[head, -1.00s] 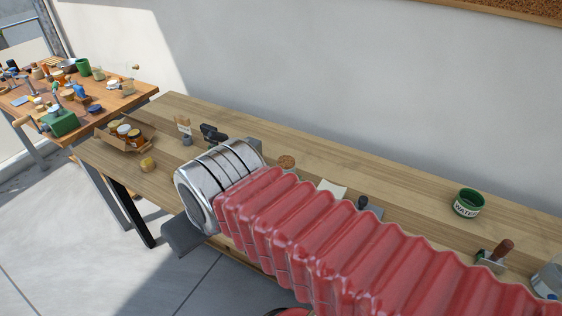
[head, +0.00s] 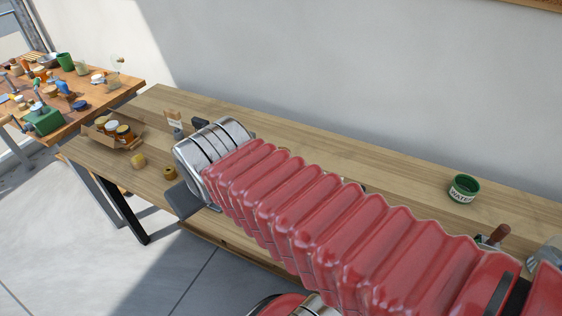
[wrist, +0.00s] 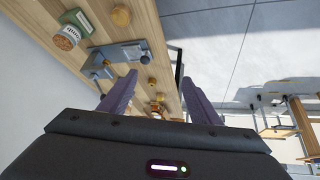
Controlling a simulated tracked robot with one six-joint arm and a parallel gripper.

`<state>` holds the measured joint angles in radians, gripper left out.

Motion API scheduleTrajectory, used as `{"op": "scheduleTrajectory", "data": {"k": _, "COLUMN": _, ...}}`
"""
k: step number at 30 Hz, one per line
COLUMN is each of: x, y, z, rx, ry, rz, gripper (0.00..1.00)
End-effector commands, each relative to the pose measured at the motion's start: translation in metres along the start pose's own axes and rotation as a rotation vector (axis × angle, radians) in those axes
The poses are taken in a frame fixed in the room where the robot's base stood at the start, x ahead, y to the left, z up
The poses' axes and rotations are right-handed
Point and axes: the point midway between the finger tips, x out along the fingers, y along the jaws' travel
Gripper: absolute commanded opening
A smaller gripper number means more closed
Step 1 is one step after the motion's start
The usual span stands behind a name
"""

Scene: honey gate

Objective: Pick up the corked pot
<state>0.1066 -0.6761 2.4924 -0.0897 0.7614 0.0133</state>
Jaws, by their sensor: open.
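Two small pots stand near the bench's front edge in the head view: a yellowish one (head: 138,161) and a browner one (head: 170,173). I cannot tell for sure which has a cork. My gripper shows in the head view only as a dark grey part (head: 184,200) beyond the silver wrist, just right of and nearer than the browner pot. In the wrist view my gripper (wrist: 159,80) is open, with its two purple-grey fingers wide apart. Small yellow-brown items (wrist: 151,82) lie on the bench between and beyond the fingertips, too small to name. No contact shows.
An open box of jars (head: 103,137) stands at the bench's left end. A cluttered orange table (head: 110,93) is beyond it. A grey metal device (wrist: 118,54) and a labelled tin (wrist: 66,38) are on the bench. A green WATER tin (head: 464,188) stands right, with bare wood around it.

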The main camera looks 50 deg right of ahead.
Motion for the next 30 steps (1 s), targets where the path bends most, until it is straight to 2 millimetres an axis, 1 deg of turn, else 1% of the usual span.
{"op": "scheduleTrajectory", "data": {"k": 1, "x": 0.009, "y": 0.018, "z": -0.008, "rx": 0.016, "ry": 0.014, "rz": 0.041, "gripper": 0.61}}
{"op": "scheduleTrajectory", "data": {"k": 2, "x": 0.014, "y": 0.028, "z": -0.014, "rx": 0.021, "ry": 0.029, "rz": 0.066, "gripper": 0.63}}
{"op": "scheduleTrajectory", "data": {"k": 3, "x": 0.020, "y": 0.043, "z": -0.021, "rx": 0.029, "ry": 0.049, "rz": 0.099, "gripper": 0.66}}
{"op": "scheduleTrajectory", "data": {"k": 5, "x": 0.029, "y": 0.065, "z": -0.032, "rx": 0.036, "ry": 0.079, "rz": 0.148, "gripper": 0.67}}
{"op": "scheduleTrajectory", "data": {"k": 6, "x": 0.035, "y": 0.080, "z": -0.038, "rx": 0.039, "ry": 0.097, "rz": 0.178, "gripper": 0.67}}
{"op": "scheduleTrajectory", "data": {"k": 12, "x": 0.060, "y": 0.149, "z": -0.061, "rx": 0.032, "ry": 0.184, "rz": 0.296, "gripper": 0.67}}
{"op": "scheduleTrajectory", "data": {"k": 15, "x": 0.072, "y": 0.180, "z": -0.068, "rx": 0.021, "ry": 0.221, "rz": 0.335, "gripper": 0.67}}
{"op": "scheduleTrajectory", "data": {"k": 21, "x": 0.097, "y": 0.235, "z": -0.070, "rx": -0.008, "ry": 0.290, "rz": 0.369, "gripper": 0.67}}
{"op": "scheduleTrajectory", "data": {"k": 23, "x": 0.104, "y": 0.248, "z": -0.067, "rx": -0.018, "ry": 0.308, "rz": 0.367, "gripper": 0.67}}
{"op": "scheduleTrajectory", "data": {"k": 27, "x": 0.121, "y": 0.277, "z": -0.057, "rx": -0.035, "ry": 0.350, "rz": 0.348, "gripper": 0.67}}
{"op": "scheduleTrajectory", "data": {"k": 30, "x": 0.132, "y": 0.292, "z": -0.045, "rx": -0.044, "ry": 0.380, "rz": 0.317, "gripper": 0.67}}
